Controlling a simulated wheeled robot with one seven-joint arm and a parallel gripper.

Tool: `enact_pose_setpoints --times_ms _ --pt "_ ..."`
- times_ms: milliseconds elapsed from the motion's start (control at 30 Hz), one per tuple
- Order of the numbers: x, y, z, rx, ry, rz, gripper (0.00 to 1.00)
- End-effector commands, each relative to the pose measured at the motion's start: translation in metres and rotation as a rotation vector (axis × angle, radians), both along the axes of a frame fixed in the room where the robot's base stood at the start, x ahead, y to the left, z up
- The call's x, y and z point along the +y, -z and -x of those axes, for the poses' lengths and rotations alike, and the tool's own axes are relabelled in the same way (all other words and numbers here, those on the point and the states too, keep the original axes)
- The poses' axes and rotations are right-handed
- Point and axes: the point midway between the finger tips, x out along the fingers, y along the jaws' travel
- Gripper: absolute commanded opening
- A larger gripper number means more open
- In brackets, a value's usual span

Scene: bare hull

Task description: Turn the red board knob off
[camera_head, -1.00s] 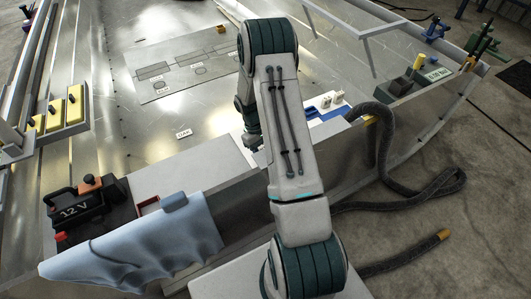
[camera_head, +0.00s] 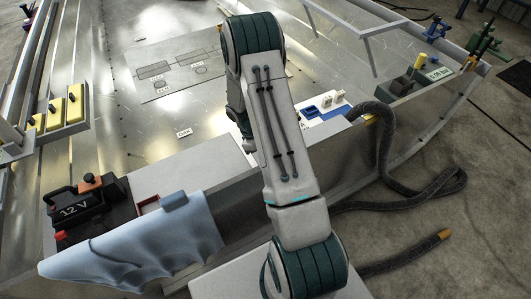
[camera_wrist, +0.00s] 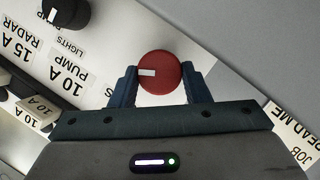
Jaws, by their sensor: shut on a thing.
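The red knob (camera_wrist: 162,84) is round, with a short white mark that lies nearly level in the wrist view, on its left half. My gripper (camera_wrist: 159,70) has one finger on each side of the knob and is shut on it. The knob sits on a pale panel. In the camera_head view my arm hides the gripper and I cannot make out the knob.
A black knob (camera_wrist: 66,12) is at upper left in the wrist view, near labels for lights, pump and radar. In the camera_head view, a black 12 V battery (camera_head: 80,212) and a blue cloth (camera_head: 140,250) lie at left. A dark hose (camera_head: 410,197) curls at right.

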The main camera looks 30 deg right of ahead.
Motion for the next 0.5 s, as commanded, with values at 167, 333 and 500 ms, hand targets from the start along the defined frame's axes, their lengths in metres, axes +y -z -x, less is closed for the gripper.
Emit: enact_pose_setpoints --times_ms 167,333,500 --pt "-0.0004 -0.0008 -0.0005 -0.001 -0.012 0.001 0.2" --pt "-0.0004 -0.0008 -0.0005 -0.002 -0.012 0.001 0.2" --pt "-0.0004 -0.0009 -0.0007 -0.002 -0.012 0.001 0.62"
